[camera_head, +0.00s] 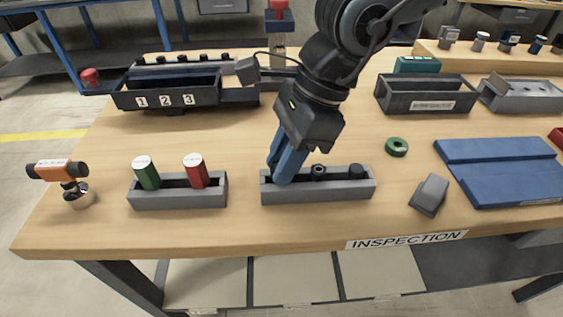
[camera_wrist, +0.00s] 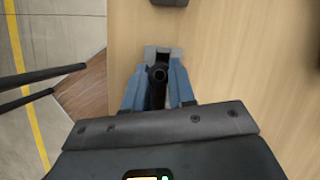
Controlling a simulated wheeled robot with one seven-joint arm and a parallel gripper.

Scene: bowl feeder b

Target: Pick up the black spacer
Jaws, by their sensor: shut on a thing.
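A narrow grey holder (camera_head: 318,191) stands near the table's front edge. My gripper (camera_head: 282,174) reaches down into the holder's left end, its blue fingers tilted. In the wrist view, the blue fingers (camera_wrist: 158,92) stand on both sides of a black spacer (camera_wrist: 158,73) with a round hole in its top, and they are shut on it. The spacer's lower part is hidden. In the head view the fingers hide the held piece. A black ring-topped piece (camera_head: 319,171) and another black piece (camera_head: 357,171) show in the same holder, right of my fingers.
A similar grey holder (camera_head: 178,198) with a green and a red cylinder stands to the left. A grey angled block (camera_head: 430,194), a green ring (camera_head: 396,147) and a blue tray (camera_head: 497,150) lie to the right. A dark bin marked 1 2 3 (camera_head: 168,99) stands behind.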

